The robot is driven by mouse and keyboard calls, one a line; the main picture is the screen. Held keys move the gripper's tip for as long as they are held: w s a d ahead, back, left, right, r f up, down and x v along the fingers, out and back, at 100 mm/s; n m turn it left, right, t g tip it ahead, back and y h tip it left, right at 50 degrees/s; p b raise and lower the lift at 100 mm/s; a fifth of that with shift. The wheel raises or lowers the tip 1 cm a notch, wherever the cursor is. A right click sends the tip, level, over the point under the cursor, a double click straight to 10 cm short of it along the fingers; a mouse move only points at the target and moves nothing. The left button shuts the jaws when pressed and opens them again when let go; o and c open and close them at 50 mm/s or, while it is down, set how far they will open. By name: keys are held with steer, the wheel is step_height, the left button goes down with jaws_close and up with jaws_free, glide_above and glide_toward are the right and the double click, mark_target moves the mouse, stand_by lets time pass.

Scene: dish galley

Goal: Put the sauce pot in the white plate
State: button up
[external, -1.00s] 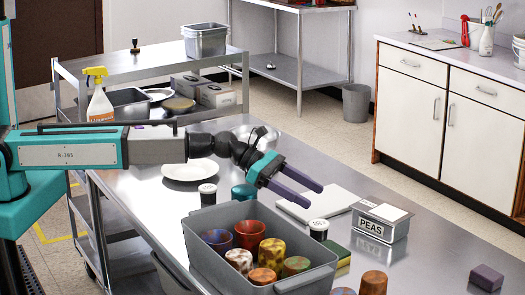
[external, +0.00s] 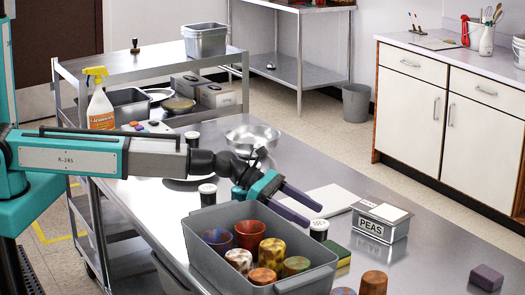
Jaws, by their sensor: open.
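My gripper (external: 312,214) is open and empty, with its two purple fingers pointing right and down, above the table behind the grey bin. No thing is clearly recognisable as the sauce pot. A small round teal thing stood left of my gripper in the earlier picture; my gripper now covers most or all of that spot.
The grey bin (external: 205,250) with several coloured cups stands in front of my gripper. Black-lidded jars (external: 208,194), a metal bowl (external: 252,137), a white board (external: 331,200) and a PEAS box (external: 379,222) stand around. The table's right part is fairly open.

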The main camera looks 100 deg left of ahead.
mark_target(320, 224)
steer(key=shift+f, duration=0.55)
steer(key=shift+p+x, duration=0.7)
steer(key=shift+x, duration=1.8)
steer(key=shift+c, duration=0.2)
steer(key=c, duration=1.2)
steer(key=shift+r, duration=0.1)
steer(key=shift+r+b, duration=0.6)
steer(key=shift+r, duration=4.35)
